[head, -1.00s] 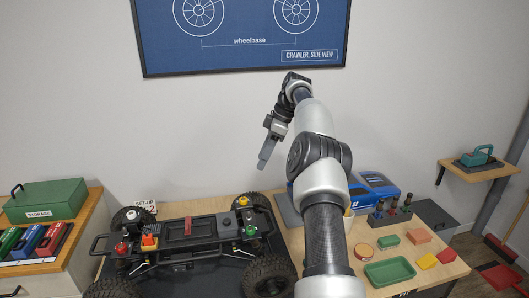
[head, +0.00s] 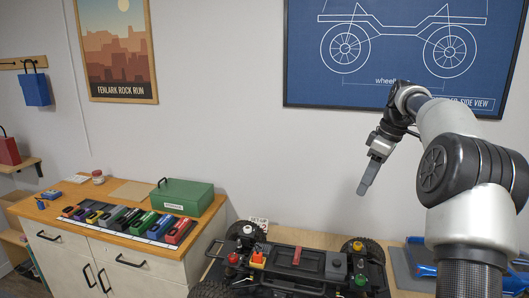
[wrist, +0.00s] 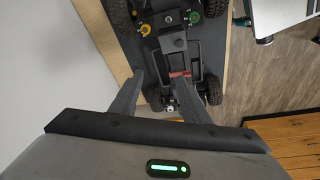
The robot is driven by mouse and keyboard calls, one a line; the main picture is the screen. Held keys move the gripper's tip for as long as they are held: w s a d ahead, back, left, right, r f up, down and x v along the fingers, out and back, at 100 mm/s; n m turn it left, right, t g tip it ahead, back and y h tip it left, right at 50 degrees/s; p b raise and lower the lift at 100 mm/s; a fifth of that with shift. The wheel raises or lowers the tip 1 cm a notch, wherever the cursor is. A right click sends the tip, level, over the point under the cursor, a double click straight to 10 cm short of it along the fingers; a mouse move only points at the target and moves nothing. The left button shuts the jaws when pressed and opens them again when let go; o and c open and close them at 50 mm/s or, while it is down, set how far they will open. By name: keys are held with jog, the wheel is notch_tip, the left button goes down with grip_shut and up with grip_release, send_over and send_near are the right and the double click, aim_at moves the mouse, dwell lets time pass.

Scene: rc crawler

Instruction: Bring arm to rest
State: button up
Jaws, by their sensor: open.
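My gripper (head: 368,178) is raised in front of the wall, above and behind the crawler, with its fingers pointing down. In the wrist view my gripper (wrist: 160,98) shows two fingers spread apart with nothing held between them. The crawler chassis (head: 300,262) stands on the workbench at the bottom of the head view, partly cut off by the frame. The chassis also shows below the fingers in the wrist view (wrist: 203,58), clear of them.
A cabinet (head: 100,262) at the left bears a green storage box (head: 182,196) and a row of coloured cases (head: 128,220). A blueprint poster (head: 400,50) hangs on the wall. The air around my gripper is free.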

jog(key=s+a+r+m+t+h, duration=0.1)
jog(key=s+a+r+m, duration=0.1)
jog(key=s+a+r, duration=0.35)
jog(key=s+a+r+m+h, duration=0.25)
jog(key=s+a, duration=0.45)
jog(key=s, duration=0.4)
jog(key=s+a+f+m+t, duration=0.1)
jog(key=s+a+f+m, duration=0.1)
jog(key=s, duration=0.8)
jog(key=s+a+f+m+t+y, duration=0.1)
jog(key=s+a+f+m, duration=0.1)
jog(key=s+f+m, duration=0.2)
jog(key=s+f, duration=0.3)
jog(key=s, duration=0.3)
jog(key=shift+s+t, duration=0.2)
jog(key=shift+t, duration=0.1)
jog(key=shift+a, duration=0.1)
